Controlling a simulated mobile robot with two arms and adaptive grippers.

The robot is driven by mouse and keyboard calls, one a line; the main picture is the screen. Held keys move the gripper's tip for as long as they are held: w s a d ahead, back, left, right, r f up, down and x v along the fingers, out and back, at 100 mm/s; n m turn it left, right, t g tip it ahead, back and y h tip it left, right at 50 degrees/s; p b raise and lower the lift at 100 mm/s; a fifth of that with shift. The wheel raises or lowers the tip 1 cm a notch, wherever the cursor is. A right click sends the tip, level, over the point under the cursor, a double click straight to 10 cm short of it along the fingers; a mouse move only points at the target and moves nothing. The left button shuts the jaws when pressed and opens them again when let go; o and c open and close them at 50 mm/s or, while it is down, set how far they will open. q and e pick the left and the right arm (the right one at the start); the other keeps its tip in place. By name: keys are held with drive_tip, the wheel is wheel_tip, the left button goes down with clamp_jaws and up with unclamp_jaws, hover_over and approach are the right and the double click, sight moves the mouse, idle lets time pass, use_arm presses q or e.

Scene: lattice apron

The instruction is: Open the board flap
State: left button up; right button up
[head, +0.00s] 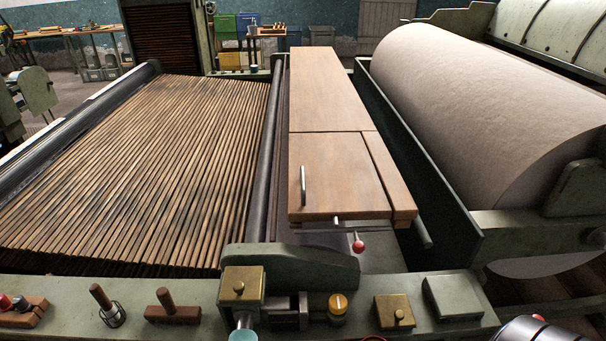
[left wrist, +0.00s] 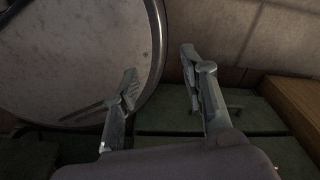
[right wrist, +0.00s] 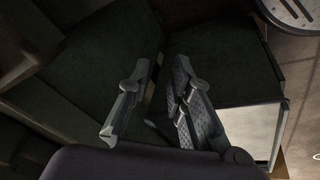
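The board flap (head: 335,178) is a flat wooden panel at the near end of the long wooden board (head: 325,85). It lies level with the board, and a thin seam parts the two. An upright-looking metal handle (head: 303,186) sits near its left edge. A narrow wooden strip (head: 389,178) runs along its right side. My left gripper (left wrist: 158,63) is open and empty in the left wrist view. My right gripper (right wrist: 163,64) is open and empty in the right wrist view. Neither gripper shows in the head view, and the flap is not recognisable in either wrist view.
A slatted wooden lattice (head: 140,170) lies left of the board, beyond a dark roller (head: 266,150). A big pale roll (head: 490,110) stands to the right. A red-knobbed lever (head: 358,246) is below the flap's front edge. The near green rail (head: 190,300) carries several fittings.

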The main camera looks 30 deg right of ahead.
wheel_tip(320, 180, up, 9)
drive_tip(key=w, duration=0.2)
drive_tip(key=n+t+h+p, duration=0.25)
drive_tip(key=n+t, duration=0.85)
drive_tip(key=n, duration=0.7)
approach(302, 176)
drive_tip(key=x, duration=1)
drive_tip(key=shift+s+f+p, duration=0.15)
drive_tip(key=shift+f+p, duration=0.15)
drive_tip(key=shift+f, duration=0.1)
use_arm(q)
drive_tip(key=r, duration=0.3)
drive_tip(key=shift+a+r, duration=0.2)
drive_tip(key=shift+a, duration=0.15)
use_arm(e)
clamp_jaws()
